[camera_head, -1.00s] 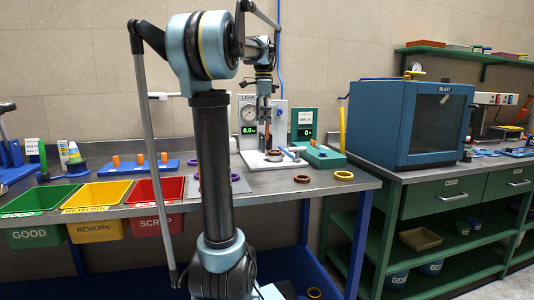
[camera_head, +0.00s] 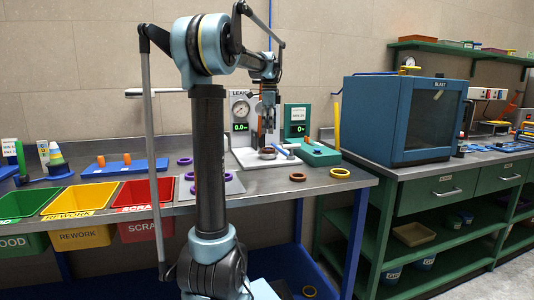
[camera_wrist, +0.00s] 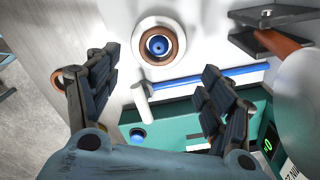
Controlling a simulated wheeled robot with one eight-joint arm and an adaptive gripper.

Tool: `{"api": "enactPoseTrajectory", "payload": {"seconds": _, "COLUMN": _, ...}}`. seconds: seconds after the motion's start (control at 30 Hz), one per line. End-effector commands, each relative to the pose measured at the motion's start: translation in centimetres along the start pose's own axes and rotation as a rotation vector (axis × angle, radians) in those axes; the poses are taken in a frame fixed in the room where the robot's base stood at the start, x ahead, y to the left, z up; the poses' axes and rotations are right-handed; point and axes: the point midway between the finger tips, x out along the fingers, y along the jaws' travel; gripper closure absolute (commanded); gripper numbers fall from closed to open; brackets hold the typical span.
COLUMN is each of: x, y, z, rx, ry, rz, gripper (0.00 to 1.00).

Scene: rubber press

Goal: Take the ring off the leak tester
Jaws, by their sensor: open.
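The leak tester (camera_head: 250,160) has a white base, a round gauge and a green display. A brown ring (camera_head: 267,153) sits on its base; in the wrist view the ring (camera_wrist: 177,43) is around a blue-centred round seat. My gripper (camera_wrist: 160,85) is open and empty, pointing down at the tester. Its fingers are on either side in the wrist view, with the ring beyond the fingertips and between them. In the head view my gripper (camera_head: 267,130) is above the base, in front of the tester's panel. A blue rod with a white end (camera_wrist: 200,80) lies beside the ring.
A green box (camera_head: 318,154) stands right of the tester. A brown ring (camera_head: 297,177) and a yellow ring (camera_head: 340,173) lie on the bench front. A dark clamp-like part (camera_wrist: 270,20) is near the gripper at upper right. The blue blast cabinet (camera_head: 378,120) stands farther right.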

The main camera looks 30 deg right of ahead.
Motion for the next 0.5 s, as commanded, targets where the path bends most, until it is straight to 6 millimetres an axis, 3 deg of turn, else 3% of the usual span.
{"api": "enactPoseTrajectory", "payload": {"seconds": 0.13, "x": 2.0, "y": 0.0, "z": 0.1, "rx": -0.001, "ry": 0.000, "rz": 0.000, "gripper": 0.26}}
{"api": "enactPoseTrajectory", "payload": {"seconds": 0.5, "x": 4.8, "y": 0.1, "z": 0.0, "rx": -0.002, "ry": 0.000, "rz": 0.000, "gripper": 0.26}}
